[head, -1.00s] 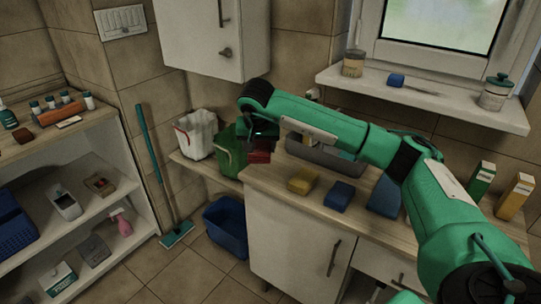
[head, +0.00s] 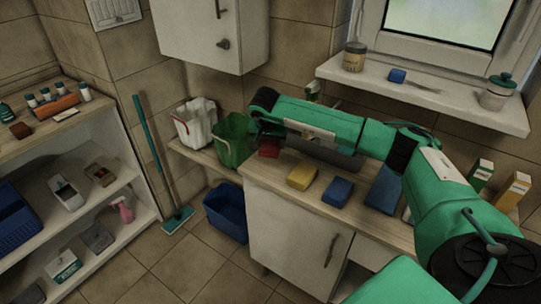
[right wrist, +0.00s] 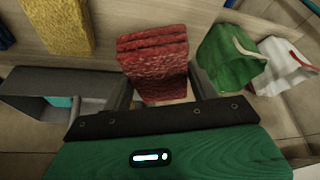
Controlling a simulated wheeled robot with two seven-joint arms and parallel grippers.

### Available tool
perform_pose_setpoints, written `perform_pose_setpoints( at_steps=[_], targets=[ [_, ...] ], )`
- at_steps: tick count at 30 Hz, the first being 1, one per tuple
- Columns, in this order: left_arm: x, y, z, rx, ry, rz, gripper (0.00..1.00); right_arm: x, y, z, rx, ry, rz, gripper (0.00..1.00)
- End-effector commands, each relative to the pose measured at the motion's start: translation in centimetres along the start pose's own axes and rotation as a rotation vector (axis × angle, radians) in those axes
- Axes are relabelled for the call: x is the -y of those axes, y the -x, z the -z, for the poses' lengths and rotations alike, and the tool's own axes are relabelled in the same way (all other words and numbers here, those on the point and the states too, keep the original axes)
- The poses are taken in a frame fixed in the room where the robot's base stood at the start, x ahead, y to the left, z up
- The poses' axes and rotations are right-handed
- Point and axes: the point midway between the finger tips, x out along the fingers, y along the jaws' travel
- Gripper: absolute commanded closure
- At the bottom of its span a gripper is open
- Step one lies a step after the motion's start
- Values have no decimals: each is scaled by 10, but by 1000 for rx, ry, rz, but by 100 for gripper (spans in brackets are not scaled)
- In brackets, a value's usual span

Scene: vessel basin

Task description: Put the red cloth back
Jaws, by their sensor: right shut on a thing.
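The red cloth (head: 269,149) is a folded, textured bundle at the left end of the wooden counter, behind the yellow cloth (head: 302,176). My right gripper (head: 265,139) is over it, with its fingers mostly hidden in the head view. In the right wrist view the red cloth (right wrist: 152,52) sticks out from between the two fingers of the right gripper (right wrist: 161,93), which is shut on it. I cannot tell whether the cloth touches the counter. My left gripper is not in view.
A green bucket (head: 234,142) and a white bucket (head: 194,124) stand left of the gripper. A blue cloth (head: 337,192) is farther right on the counter. A blue bucket (head: 226,211) is on the floor.

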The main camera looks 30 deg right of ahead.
Motion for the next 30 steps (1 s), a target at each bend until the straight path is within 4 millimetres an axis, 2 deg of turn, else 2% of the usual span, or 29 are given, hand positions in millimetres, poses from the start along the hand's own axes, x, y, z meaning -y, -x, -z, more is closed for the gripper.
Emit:
perform_pose_setpoints(
  at_steps=[3,10,17,28,29,30],
  targets=[
    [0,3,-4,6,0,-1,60,0,-16,-7,0,1,1,62],
    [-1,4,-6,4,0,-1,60,0,-32,-14,1,1,1,62],
    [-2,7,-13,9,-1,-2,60,0,-61,-27,1,2,1,62],
    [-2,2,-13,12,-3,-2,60,1,-66,-28,-1,1,2,62],
    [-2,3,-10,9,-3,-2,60,1,-66,-28,-1,1,2,39],
    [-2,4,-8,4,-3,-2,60,1,-65,-28,-1,1,2,31]
  ],
)
